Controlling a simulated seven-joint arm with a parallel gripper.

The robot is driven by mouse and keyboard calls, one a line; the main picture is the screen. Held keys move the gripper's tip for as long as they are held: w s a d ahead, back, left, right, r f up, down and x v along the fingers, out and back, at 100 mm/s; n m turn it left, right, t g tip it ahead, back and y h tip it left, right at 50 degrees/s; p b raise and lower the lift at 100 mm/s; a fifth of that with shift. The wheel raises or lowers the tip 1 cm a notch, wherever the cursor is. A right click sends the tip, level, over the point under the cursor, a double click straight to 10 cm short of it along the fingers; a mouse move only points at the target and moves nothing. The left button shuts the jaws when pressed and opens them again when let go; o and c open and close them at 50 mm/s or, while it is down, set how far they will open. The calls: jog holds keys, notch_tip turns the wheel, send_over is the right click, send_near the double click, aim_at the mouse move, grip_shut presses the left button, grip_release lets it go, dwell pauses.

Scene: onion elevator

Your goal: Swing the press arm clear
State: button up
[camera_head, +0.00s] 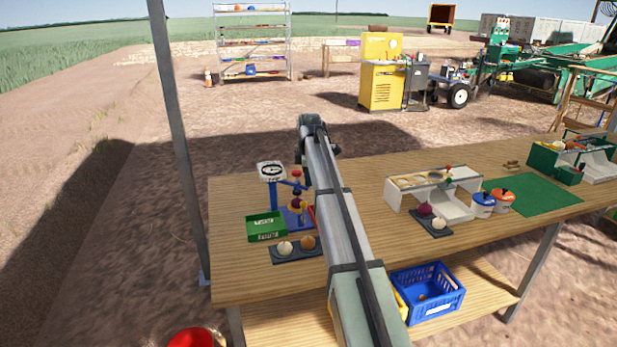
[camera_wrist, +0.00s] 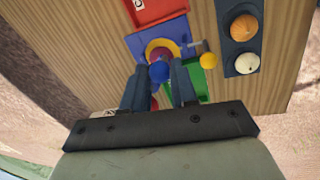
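The press (camera_head: 289,184) stands on the table's left part, with a blue base and column, a round dial (camera_head: 271,171), a blue side arm and a red-topped spindle. A dark reddish onion (camera_head: 297,202) sits under the spindle. In the wrist view my gripper (camera_wrist: 160,70) has its two dark fingers apart. A blue ball (camera_wrist: 159,72) shows between their tips; whether they touch it I cannot tell. Beyond is the blue base (camera_wrist: 178,25) with a yellow ring. My arm hides my gripper in the head view.
A green box (camera_head: 266,229) stands left of the press, and a dark tray (camera_head: 283,256) with a white and a brown onion in front. A red box (camera_wrist: 160,12) is beside the blue base, mostly hidden in the head view. A second station (camera_head: 409,194) stands right.

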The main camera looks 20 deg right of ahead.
grip_shut()
jog(key=shift+s+a, duration=0.1)
jog(key=s+a+m+h, duration=0.1)
jog(key=s+a+m, duration=0.3)
jog(key=a+m, duration=0.5)
jog(key=w+a+m+g, duration=0.2)
jog(key=w+a+m, duration=0.3)
jog(key=a+m, duration=0.4)
jog(key=shift+a+g+h, duration=0.3)
jog(key=shift+a+h, duration=0.1)
jog(key=shift+a, duration=1.5)
